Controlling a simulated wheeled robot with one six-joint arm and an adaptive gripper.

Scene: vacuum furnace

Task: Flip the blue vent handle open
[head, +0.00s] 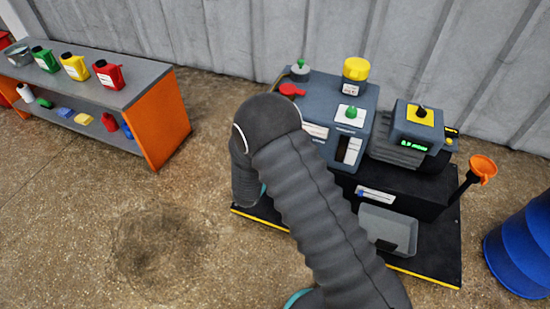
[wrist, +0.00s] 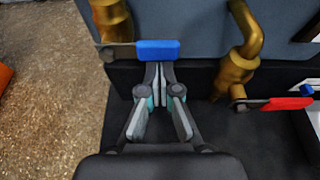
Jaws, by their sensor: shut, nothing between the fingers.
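The blue vent handle (wrist: 158,50) shows in the wrist view as a blue grip on a thin metal lever. The lever reaches sideways to the right from a brass pipe fitting (wrist: 112,18). My gripper (wrist: 159,70) is shut and empty, its fingertips right at the near edge of the blue grip. I cannot tell whether they touch it. In the head view my arm hides the gripper and the blue handle.
A red handle (wrist: 288,104) sits on a second brass pipe (wrist: 236,65) to the right. The head view shows the furnace unit (head: 320,90), an orange funnel (head: 483,168), a blue drum (head: 522,245) and a shelf (head: 150,88). Floor at left is clear.

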